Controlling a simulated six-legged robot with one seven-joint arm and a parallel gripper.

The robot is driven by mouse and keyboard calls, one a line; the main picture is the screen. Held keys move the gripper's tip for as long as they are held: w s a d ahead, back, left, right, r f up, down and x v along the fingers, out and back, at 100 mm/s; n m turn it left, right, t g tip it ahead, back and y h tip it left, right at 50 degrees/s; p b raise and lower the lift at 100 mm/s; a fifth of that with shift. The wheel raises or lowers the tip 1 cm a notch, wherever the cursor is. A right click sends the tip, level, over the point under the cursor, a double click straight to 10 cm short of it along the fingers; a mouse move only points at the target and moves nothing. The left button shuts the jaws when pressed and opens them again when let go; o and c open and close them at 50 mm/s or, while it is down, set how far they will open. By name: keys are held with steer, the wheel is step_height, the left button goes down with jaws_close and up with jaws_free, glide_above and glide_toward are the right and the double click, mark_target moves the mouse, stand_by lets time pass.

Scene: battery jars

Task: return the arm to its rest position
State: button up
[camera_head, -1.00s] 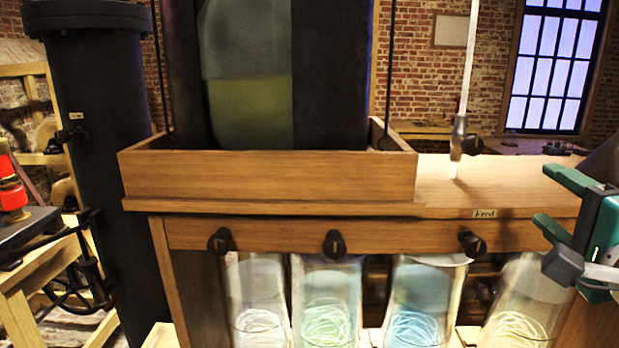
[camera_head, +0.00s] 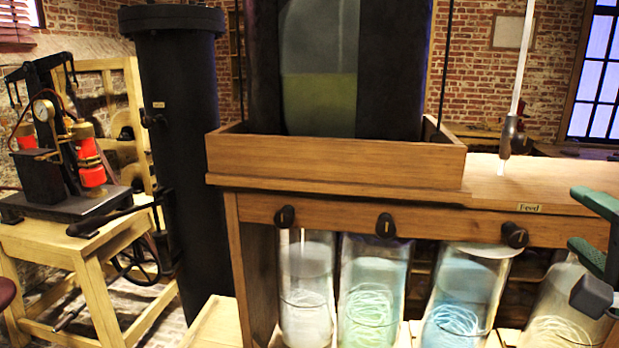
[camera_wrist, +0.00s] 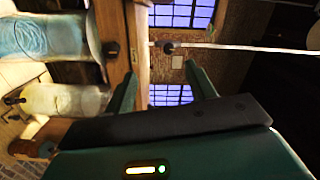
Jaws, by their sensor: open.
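My gripper (camera_head: 597,232) is at the right edge of the head view, in front of the wooden bench (camera_head: 400,212) and the rightmost jar (camera_head: 562,310); part of it is cut off. In the wrist view my gripper (camera_wrist: 160,80) shows two green fingers spread apart with nothing between them. Past the fingers are a wooden beam and windows. A blue jar (camera_wrist: 45,35) and a pale jar (camera_wrist: 65,98) lie to the left in that view, apart from the fingers.
Several glass jars stand under the bench, below black knobs (camera_head: 385,225). A black column (camera_head: 185,160) stands left of the bench. A small table (camera_head: 70,262) with a red and black apparatus (camera_head: 88,160) is at the far left. A thin rod (camera_head: 522,70) rises from the bench top.

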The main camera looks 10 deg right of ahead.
steer(key=w+a+f+n+g+y, duration=0.45)
steer(key=a+f+n, duration=0.35)
steer(key=a+f, duration=0.3)
steer(key=s+a+f+n+g, duration=0.1)
steer(key=a+f+n+g, duration=0.2)
steer(key=f, duration=0.4)
steer(key=s+a+f+n+g, duration=0.2)
steer(key=a+f+n+g, duration=0.2)
steer(key=a+f+n, duration=0.2)
step_height(320, 180, down, 3)
steer(key=shift+r+h, duration=0.2)
steer(key=shift+h, duration=0.15)
steer(key=shift+g, duration=0.25)
